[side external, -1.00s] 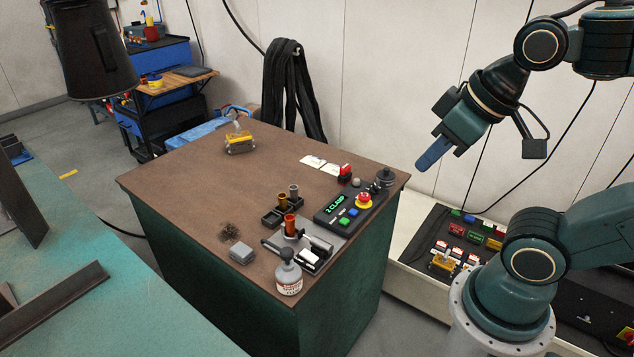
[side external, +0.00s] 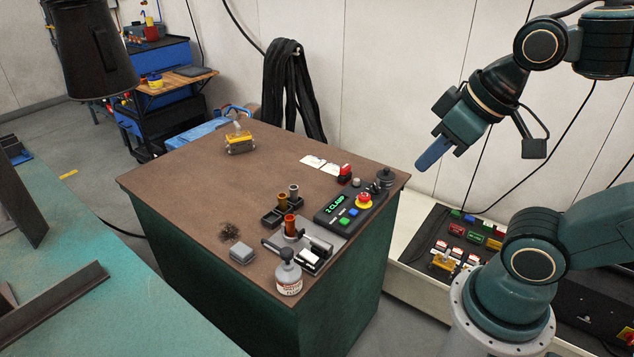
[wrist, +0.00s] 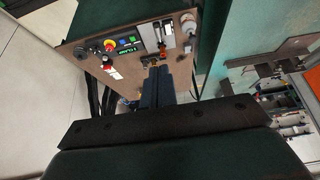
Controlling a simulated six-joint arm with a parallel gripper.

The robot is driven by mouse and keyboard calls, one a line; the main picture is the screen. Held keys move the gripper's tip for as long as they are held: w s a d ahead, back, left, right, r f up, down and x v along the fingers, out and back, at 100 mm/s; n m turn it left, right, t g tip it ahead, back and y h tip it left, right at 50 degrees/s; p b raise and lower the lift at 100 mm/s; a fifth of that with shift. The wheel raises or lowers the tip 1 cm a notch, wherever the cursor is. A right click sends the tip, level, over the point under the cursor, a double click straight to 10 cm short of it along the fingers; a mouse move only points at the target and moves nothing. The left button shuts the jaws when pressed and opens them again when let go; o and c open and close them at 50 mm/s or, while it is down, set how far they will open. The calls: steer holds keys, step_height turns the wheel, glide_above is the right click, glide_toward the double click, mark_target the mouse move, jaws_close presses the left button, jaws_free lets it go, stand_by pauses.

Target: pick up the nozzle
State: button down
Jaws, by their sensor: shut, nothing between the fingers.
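Small nozzle-like cylinders stand on the brown tabletop (side external: 200,190): a brass one (side external: 282,202) and a grey one (side external: 293,191) in a dark rack (side external: 269,219), and a copper-orange one (side external: 290,224) just in front. I cannot tell for sure which is the nozzle. The copper-orange one also shows small in the wrist view (wrist: 162,49). My gripper (side external: 424,164) is high in the air beyond the table's right edge, apart from everything. Its blue fingers are together and empty. In the wrist view the fingers (wrist: 157,72) cover part of the tabletop.
A control box (side external: 345,206) with a red button lies right of the rack. A white bottle (side external: 288,277), grey block (side external: 242,253) and wire tuft (side external: 229,232) stand near the front. A yellow device (side external: 239,144) sits at the back left. The left-middle tabletop is clear.

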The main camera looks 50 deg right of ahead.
steer(key=c, duration=1.5)
jaws_free()
steer(key=shift+c, duration=0.2)
steer(key=shift+w, duration=0.1)
steer(key=w+f+n+g, duration=0.1)
steer(key=w+n+g, duration=0.2)
steer(key=w+n, duration=0.9)
steer(key=w+d+f+n+g, duration=0.2)
steer(key=w+f+n, duration=0.2)
steer(key=w+f, duration=1)
steer(key=w, duration=0.4)
steer(key=shift+w+g, duration=0.2)
steer(key=shift+g, duration=0.1)
